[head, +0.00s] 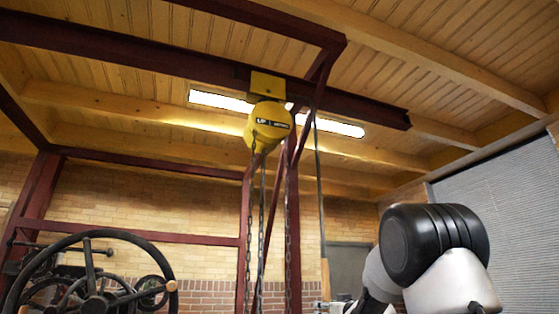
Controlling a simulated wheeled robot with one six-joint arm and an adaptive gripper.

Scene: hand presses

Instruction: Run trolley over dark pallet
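A yellow trolley with its chain hoist (268,125) hangs from a dark red overhead beam (150,62) in the head view, near the middle of the beam. Chains (262,230) hang down from the hoist and run out of the bottom of the picture. The lower ends of the chains and any hook are out of view. No pallet shows in this frame. Part of my arm, white with a black joint cap, is at the lower right. My gripper is not in view.
A machine with a large dark handwheel (92,238) stands at the lower left. Dark red steel posts and braces (290,215) rise behind the chains. A grey shutter (505,215) covers the right wall. The floor is out of view.

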